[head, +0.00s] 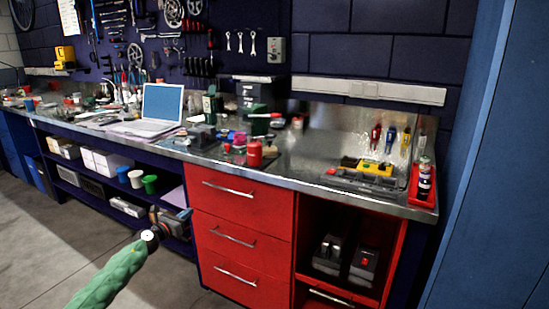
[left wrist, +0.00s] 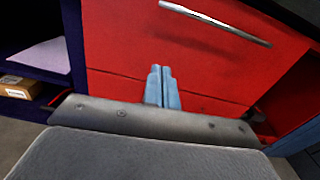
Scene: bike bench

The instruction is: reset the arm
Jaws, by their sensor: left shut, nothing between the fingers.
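My left arm comes in from the lower left of the head view, its sleeve green. My left gripper (head: 186,213) is in front of the bench, below the top, beside the red drawer unit (head: 240,240). In the left wrist view its two blue-grey fingers (left wrist: 161,72) are together with nothing between them, pointing at a red drawer front under a metal handle (left wrist: 215,20). I cannot tell how far they are from it. My right gripper is in neither view.
The metal workbench top (head: 300,160) holds a laptop (head: 162,108), jars, a yellow-black item (head: 367,168) and a red tray (head: 423,190). Open shelves under it hold boxes and spools. A blue cabinet side (head: 490,200) stands at the right. The floor (head: 40,240) at the left is clear.

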